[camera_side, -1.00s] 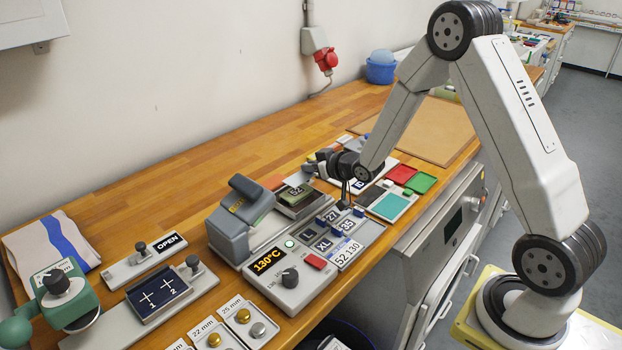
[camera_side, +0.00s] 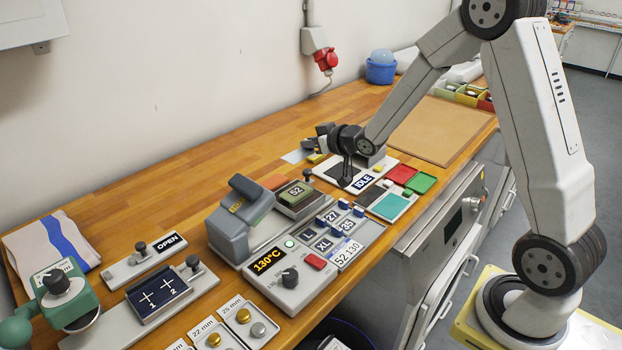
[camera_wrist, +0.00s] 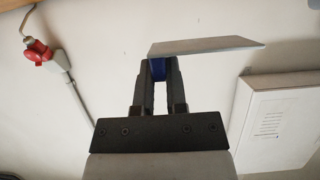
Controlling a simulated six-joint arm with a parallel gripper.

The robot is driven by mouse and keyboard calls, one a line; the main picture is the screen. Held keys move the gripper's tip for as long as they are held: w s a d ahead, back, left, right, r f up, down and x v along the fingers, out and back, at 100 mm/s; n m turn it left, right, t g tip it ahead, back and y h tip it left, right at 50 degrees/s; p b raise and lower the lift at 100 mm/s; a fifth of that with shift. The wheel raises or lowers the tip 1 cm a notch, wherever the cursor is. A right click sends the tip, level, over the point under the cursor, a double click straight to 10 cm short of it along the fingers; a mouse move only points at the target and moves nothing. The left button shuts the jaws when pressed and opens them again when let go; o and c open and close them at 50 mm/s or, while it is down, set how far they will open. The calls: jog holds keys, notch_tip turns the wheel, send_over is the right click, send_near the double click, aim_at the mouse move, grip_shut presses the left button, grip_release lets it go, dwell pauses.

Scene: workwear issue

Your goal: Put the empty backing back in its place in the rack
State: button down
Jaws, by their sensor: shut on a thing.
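The plate sticks out to the right of the fingertips there. In the side view a pale flat piece (camera_side: 296,156) shows just left of and below the fingers; I cannot tell whether it touches the bench.
A grey press (camera_side: 238,218) and a tray of blue-handled tags (camera_side: 370,232) stand nearer the camera.

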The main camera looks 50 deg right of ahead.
jog(key=shift+s, duration=0.1)
jog(key=s+a+f, duration=0.3)
jog(key=s+a, duration=0.1)
jog(key=s, duration=0.5)
jog(key=a, duration=0.6)
jog(key=shift+s+a+r, duration=0.15)
jog(key=shift+a, duration=0.15)
dwell(0.4)
jog(key=shift+r, duration=0.1)
dwell(0.9)
